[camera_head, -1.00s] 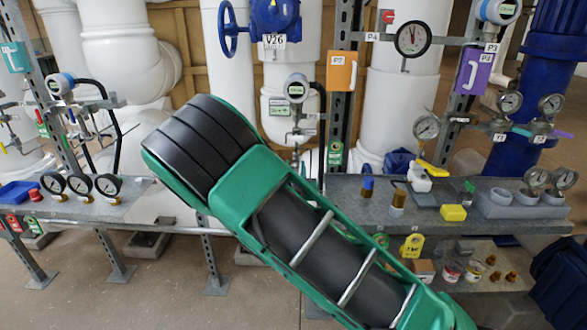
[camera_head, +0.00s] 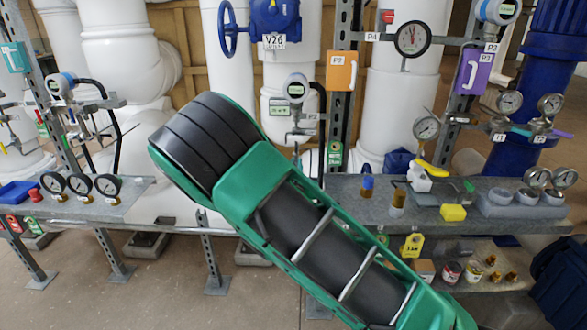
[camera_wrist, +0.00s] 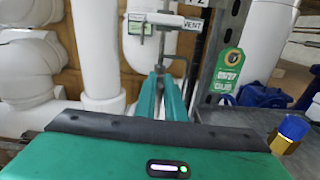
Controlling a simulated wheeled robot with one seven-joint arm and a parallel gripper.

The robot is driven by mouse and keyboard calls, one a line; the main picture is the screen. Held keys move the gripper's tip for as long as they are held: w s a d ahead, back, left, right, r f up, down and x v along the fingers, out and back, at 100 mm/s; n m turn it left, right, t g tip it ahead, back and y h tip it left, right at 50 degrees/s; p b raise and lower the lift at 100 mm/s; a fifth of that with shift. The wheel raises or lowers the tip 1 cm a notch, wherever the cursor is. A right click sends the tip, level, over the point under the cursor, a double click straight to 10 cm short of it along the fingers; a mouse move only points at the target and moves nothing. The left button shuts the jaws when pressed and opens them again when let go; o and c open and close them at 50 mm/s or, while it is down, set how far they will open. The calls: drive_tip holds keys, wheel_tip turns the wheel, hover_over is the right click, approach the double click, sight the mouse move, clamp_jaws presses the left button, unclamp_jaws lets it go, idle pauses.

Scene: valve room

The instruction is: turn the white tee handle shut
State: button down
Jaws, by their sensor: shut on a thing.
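My gripper (camera_wrist: 161,76) shows in the wrist view with its two teal fingers close together, pointing at a small valve on a thin metal stem. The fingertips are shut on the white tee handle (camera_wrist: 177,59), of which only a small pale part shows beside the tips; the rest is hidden. A white label reading VENT (camera_wrist: 192,24) and a green-edged plate (camera_wrist: 138,26) sit just above, on either side of the stem. In the head view my own arm hides the gripper and the handle. I cannot tell the handle's exact angle.
A steel upright with a green tag (camera_wrist: 228,72) stands close on the right. A bench (camera_head: 345,200) with a blue-capped brass fitting (camera_head: 367,188) and gauges lies to the right. A white pipe (camera_wrist: 95,50) runs on the left.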

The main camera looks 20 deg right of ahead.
drive_tip(key=shift+s+d+f+m, duration=0.15)
drive_tip(key=shift+d+f+m, duration=0.3)
drive_tip(key=shift+m, duration=2.4)
drive_tip(key=shift+s+d+f+m, duration=0.1)
drive_tip(key=shift+d+f+m, duration=0.3)
drive_tip(key=shift+m, duration=2.5)
drive_tip(key=shift+s+d+f+m, duration=0.15)
drive_tip(key=shift+d+f+m, duration=0.25)
drive_tip(key=shift+m, duration=2.45)
drive_tip(key=shift+a+f, duration=0.1)
drive_tip(key=shift+f, duration=0.1)
drive_tip(key=c, duration=1.8)
unclamp_jaws()
drive_tip(key=shift+c, duration=0.2)
drive_tip(key=shift+s+r, duration=0.1)
drive_tip(key=v, duration=1)
drive_tip(key=shift+s+a, duration=0.15)
drive_tip(key=shift+s, duration=0.05)
